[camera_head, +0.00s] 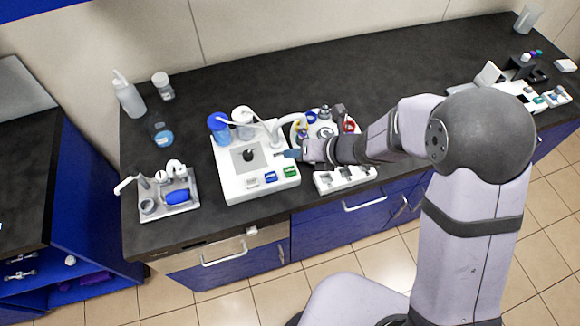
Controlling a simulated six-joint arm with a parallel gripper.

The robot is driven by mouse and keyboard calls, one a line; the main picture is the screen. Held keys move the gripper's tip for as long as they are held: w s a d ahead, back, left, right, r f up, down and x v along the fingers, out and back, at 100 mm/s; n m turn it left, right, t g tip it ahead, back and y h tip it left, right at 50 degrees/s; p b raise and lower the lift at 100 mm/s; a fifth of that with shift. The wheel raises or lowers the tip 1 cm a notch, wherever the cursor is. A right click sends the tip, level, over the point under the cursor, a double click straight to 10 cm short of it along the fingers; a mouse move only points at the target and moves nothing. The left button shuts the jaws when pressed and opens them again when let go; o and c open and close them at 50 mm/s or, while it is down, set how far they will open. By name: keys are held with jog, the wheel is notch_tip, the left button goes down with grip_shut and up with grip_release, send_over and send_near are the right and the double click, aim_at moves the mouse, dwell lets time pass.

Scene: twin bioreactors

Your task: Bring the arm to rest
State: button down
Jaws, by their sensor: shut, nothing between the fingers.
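My arm reaches from the right across the front of the dark counter (400,72). My gripper (288,154) is at the right edge of a white bioreactor unit (230,187), its fingers shut and empty. I cannot tell whether it touches the unit. The unit carries a blue-capped vessel (219,127), a white-topped vessel (243,120) and a grey plate with a dark knob (248,155). Blue and green buttons line its front. A second unit's white base (345,180) stands to the right, largely hidden behind my gripper and forearm.
A grey tray (185,204) with a blue item and small white parts stands at the left. A squeeze bottle (128,95), a jar (162,86) and a blue-labelled container (161,134) are behind it. More equipment (520,93) is at the far right. The back middle counter is clear.

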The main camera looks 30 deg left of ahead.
dwell(0.8)
jog(key=shift+n, duration=1.2)
jog(key=s+d+f+n+g+h, duration=0.3)
jog(key=s+d+n, duration=0.45)
jog(key=n, duration=0.45)
jog(key=s+d+f+n+g+h, duration=0.25)
jog(key=s+d+n, duration=0.45)
jog(key=n, duration=0.4)
jog(key=w+d+r+n+t+h, duration=0.1)
jog(key=d+r, duration=0.3)
jog(key=d, duration=0.6)
jog(key=w+d+r+n+t+h, duration=0.2)
jog(key=d+r, duration=0.3)
jog(key=d, duration=0.6)
jog(key=shift+w+d+t, duration=0.3)
jog(key=shift+w+t, duration=0.05)
jog(key=shift+t, duration=0.2)
